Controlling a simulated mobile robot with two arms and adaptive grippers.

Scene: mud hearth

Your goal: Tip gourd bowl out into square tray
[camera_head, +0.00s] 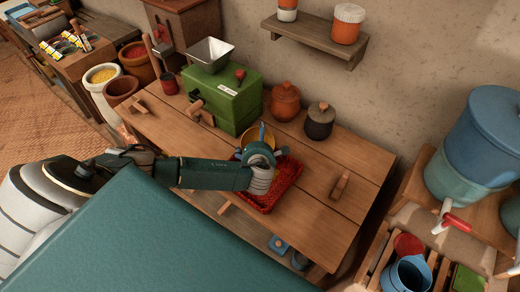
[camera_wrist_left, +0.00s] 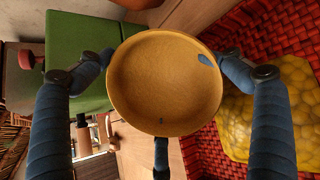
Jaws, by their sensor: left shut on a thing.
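The gourd bowl (camera_wrist_left: 165,85), round and ochre-yellow, fills the middle of the left wrist view, its bare inside facing the camera. My left gripper (camera_head: 260,158) is shut on it, with blue fingers around its rim. In the head view only a yellow edge of the bowl (camera_head: 260,133) shows behind the gripper. The square tray (camera_head: 290,178) is red and woven and lies on the wooden table below the gripper. A yellow, lumpy heap (camera_wrist_left: 265,115) lies in the tray in the left wrist view. My right gripper is not in view.
A green grinder box (camera_head: 225,98) with a metal hopper stands behind the gripper. A clay jar (camera_head: 285,101) and a dark jar (camera_head: 320,121) stand at the table's back. A wooden handled piece (camera_head: 340,186) lies right of the tray. Bare table surrounds it.

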